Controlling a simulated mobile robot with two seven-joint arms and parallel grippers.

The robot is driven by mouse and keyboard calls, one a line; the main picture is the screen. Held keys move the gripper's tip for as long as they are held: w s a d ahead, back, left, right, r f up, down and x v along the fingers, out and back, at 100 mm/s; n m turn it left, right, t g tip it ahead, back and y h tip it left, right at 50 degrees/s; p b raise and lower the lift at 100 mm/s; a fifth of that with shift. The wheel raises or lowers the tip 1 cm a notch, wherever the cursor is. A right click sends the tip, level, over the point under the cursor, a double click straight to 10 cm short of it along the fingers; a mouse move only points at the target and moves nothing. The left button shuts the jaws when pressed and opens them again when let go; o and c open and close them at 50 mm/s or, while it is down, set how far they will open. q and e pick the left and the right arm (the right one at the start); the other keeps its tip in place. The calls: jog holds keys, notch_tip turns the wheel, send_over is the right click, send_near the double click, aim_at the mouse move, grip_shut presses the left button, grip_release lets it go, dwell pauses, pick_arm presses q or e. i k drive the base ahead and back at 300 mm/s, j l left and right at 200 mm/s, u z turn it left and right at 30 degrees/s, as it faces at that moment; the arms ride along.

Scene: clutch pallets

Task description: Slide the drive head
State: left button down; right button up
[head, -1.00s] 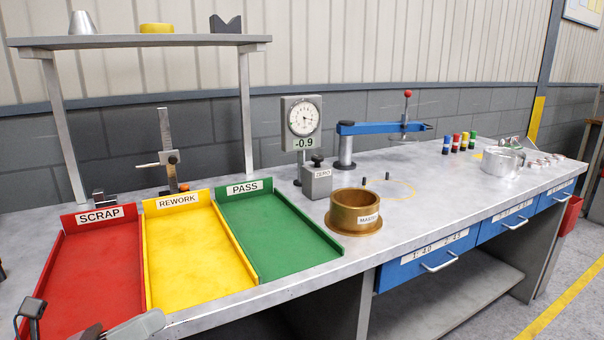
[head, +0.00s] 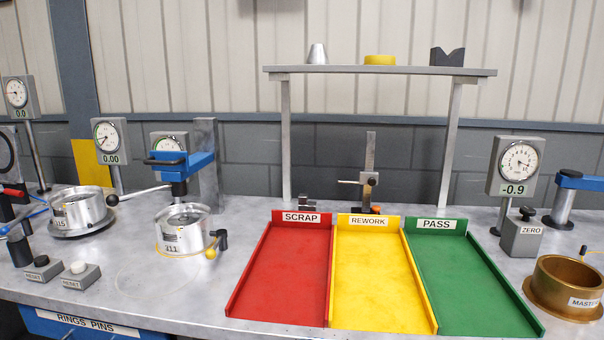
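A blue clamp-like head (head: 183,163) on a dark post stands at the left of the bench, with a black handle and a lever ending in a dark knob. I cannot tell for sure that it is the drive head. A silver drum labelled 211 (head: 184,228) sits below and in front of it, with a yellow band round its base. Another silver drum labelled 115 (head: 80,212) sits on a dark round base farther left. Neither of my grippers shows in the head view.
Empty red SCRAP (head: 282,270), yellow REWORK (head: 378,275) and green PASS (head: 462,280) trays fill the middle. Two small RESET boxes (head: 80,273) stand at the front left. A brass MASTER ring (head: 566,284) and a dial gauge (head: 515,165) reading -0.9 stand right.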

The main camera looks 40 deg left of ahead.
aim_at(184, 159)
jog(key=u, duration=2.05)
jog(key=i+j+u, duration=0.45)
jog(key=j+u, duration=0.15)
jog(key=j, duration=0.1)
